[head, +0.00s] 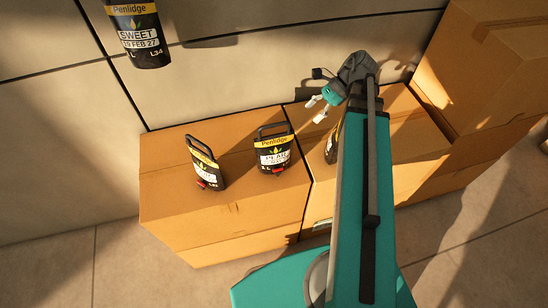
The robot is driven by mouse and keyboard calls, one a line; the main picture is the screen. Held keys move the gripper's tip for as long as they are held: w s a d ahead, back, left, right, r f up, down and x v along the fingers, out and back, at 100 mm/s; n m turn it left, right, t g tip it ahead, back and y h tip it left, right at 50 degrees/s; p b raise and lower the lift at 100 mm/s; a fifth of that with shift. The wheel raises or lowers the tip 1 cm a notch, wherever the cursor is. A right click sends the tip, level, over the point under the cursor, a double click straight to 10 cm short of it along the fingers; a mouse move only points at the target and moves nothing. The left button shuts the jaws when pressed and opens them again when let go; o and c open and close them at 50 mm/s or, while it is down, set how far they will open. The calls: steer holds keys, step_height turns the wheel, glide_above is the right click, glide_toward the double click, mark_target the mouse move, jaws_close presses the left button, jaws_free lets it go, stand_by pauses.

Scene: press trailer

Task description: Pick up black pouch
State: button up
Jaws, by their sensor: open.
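Black pouches with yellow "Penlidge" bands are in the head view. One black pouch (205,163) with a handle and red cap stands slightly tilted on the left cardboard box. A second black pouch (272,150), labelled PEAR, stands to its right on the same box. A third (331,147) is mostly hidden behind my arm. Another black pouch (138,32), labelled SWEET, is at the top left, cut by the frame edge; its support is not visible. My gripper (316,108) is open and empty, above and right of the PEAR pouch, apart from it.
The pouches stand on cardboard boxes (235,190) pushed against a pale panelled wall (60,130). A taller carton (490,65) rises at the right, near my arm. Floor (130,260) in front of the boxes is clear at the left.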

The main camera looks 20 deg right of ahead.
mark_target(285, 144)
steer(key=shift+s+d+f, duration=0.1)
steer(key=shift+s+d, duration=0.15)
steer(key=shift+s, duration=0.15)
steer(key=shift+a+f, duration=0.1)
steer(key=shift+g, duration=0.3)
steer(key=b+x, duration=0.5)
steer(key=x, duration=0.2)
steer(key=shift+f, duration=0.1)
steer(key=shift+s+a+f+b, duration=0.1)
steer(key=shift+a+f+b, duration=0.35)
steer(key=shift+b, duration=0.15)
steer(key=shift+b+x, duration=1.7)
steer(key=shift+x, duration=0.85)
steer(key=shift+r, duration=0.1)
